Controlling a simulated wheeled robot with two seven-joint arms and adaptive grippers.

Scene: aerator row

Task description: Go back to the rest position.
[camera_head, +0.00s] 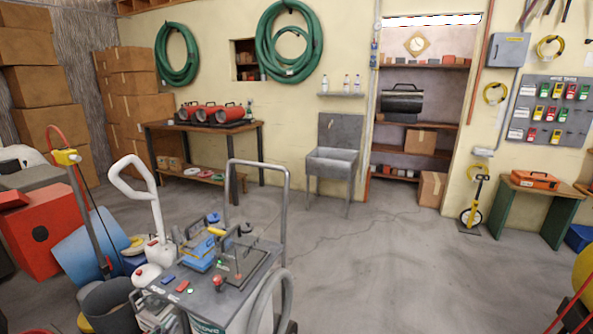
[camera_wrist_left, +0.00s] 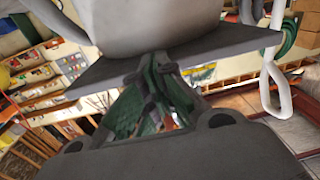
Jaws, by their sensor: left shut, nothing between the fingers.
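My left gripper (camera_wrist_left: 158,62) shows in the left wrist view, with its dark linked fingers drawn together and nothing between them. Its grey body fills the bottom of that view. A dark flat plate (camera_wrist_left: 110,80) and a large pale rounded shape (camera_wrist_left: 140,22) lie just beyond the fingertips; I cannot tell whether they touch. In the head view I cannot pick out the left gripper clearly among the clutter at the lower left. My right gripper is in neither view.
A grey cart (camera_head: 215,300) carrying small tools stands close in front. A white curved handle (camera_head: 135,172), a red case (camera_head: 35,235) and a blue cylinder (camera_head: 88,250) crowd the left. A sink (camera_head: 332,162) stands at the back wall. The middle floor (camera_head: 390,265) is clear.

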